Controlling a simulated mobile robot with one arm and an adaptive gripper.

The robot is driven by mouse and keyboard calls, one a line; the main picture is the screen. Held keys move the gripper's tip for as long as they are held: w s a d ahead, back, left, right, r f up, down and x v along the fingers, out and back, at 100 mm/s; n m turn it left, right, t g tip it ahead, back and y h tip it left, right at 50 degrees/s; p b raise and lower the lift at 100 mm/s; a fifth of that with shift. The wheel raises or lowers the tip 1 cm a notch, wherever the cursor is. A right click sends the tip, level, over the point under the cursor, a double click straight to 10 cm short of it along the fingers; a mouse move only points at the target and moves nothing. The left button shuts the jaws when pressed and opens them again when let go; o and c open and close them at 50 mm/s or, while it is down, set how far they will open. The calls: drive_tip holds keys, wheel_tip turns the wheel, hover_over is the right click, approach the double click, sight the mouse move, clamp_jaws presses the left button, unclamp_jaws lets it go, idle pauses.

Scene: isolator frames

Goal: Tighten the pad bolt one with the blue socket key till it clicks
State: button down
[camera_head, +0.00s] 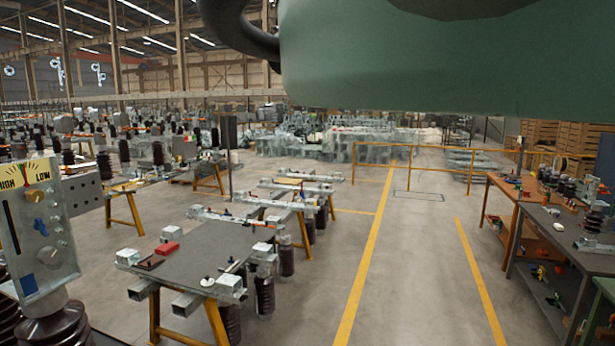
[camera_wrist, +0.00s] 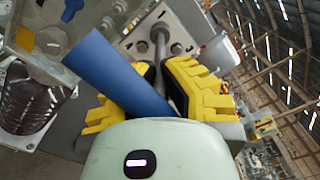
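In the wrist view my gripper (camera_wrist: 160,84) has its yellow-padded fingers on both sides of the blue socket key (camera_wrist: 122,77), and they appear closed on it. The thick blue handle lies slanted across the view. A grey shaft (camera_wrist: 159,52) runs up from between the fingers to a light grey pad plate (camera_wrist: 188,18). Bolt heads (camera_wrist: 177,47) show on either side of the shaft. The shaft's end is against or just over the plate; I cannot tell whether it sits on a bolt. In the head view the gripper and key are not visible.
In the head view a metal box marked HIGH and LOW (camera_head: 38,215) stands at the left on a brown ribbed insulator (camera_head: 55,328). A grey work table (camera_head: 215,248) with parts is in the middle. Benches (camera_head: 573,240) stand at the right; the marked aisle (camera_head: 415,250) is clear.

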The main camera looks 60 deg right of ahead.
idle(0.3)
drive_tip(key=shift+s, duration=0.3)
drive_tip(key=shift+v, duration=0.8)
